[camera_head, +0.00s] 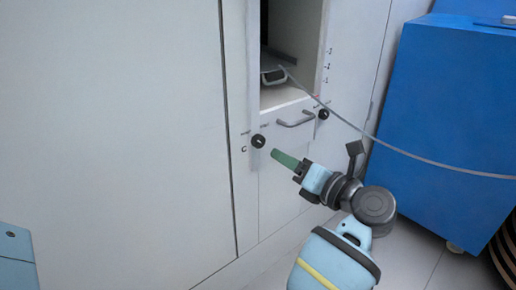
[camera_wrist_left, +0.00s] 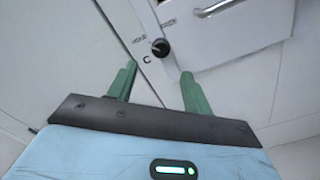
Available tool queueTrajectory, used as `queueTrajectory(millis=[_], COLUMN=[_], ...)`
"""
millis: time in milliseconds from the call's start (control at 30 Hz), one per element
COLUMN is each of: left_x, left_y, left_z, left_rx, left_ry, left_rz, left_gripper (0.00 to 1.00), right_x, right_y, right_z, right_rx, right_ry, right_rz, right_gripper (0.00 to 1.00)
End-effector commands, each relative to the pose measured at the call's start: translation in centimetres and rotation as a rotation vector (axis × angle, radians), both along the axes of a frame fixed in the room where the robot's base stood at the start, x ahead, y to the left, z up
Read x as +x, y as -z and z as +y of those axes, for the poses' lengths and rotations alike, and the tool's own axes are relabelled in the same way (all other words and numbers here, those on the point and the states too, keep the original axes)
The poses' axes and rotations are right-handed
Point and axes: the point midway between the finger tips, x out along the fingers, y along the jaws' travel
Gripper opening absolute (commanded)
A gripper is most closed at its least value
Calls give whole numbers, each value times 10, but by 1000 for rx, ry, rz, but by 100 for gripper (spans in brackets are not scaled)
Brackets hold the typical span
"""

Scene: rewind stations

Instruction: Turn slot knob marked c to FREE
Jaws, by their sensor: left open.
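The black round slot knob marked c (camera_head: 258,141) sits on the pale cabinet front, below and left of the open compartment. In the left wrist view the knob (camera_wrist_left: 160,47) has a letter C just below left of it and small markings above, too blurred to read. Which way the knob points I cannot tell. My left gripper (camera_head: 276,154) is just right of and below the knob in the head view. In the left wrist view its green fingers (camera_wrist_left: 158,72) are apart and empty, with the knob showing beyond the gap between them. My right gripper is not in view.
A second black knob (camera_head: 323,114) and a bar handle (camera_head: 296,122) are on the drawer front to the right. A grey cable (camera_head: 420,158) runs from the open compartment (camera_head: 292,30) across to the right. A blue cabinet (camera_head: 445,110) stands at the right.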

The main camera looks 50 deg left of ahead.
Motion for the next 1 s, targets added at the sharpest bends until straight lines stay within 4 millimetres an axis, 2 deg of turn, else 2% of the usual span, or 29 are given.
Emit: queueTrajectory(millis=[367,800,1000], left_x=[2,6,7], left_y=[0,0,0], left_z=[2,61,75], left_rx=[-7,-6,-8], left_ry=[0,0,1], left_rz=[-8,-10,-7], left_gripper=[50,50,50], right_x=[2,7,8], right_y=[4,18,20], right_z=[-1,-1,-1], right_rx=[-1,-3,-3], right_ry=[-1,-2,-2], right_rz=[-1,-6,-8], right_gripper=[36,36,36])
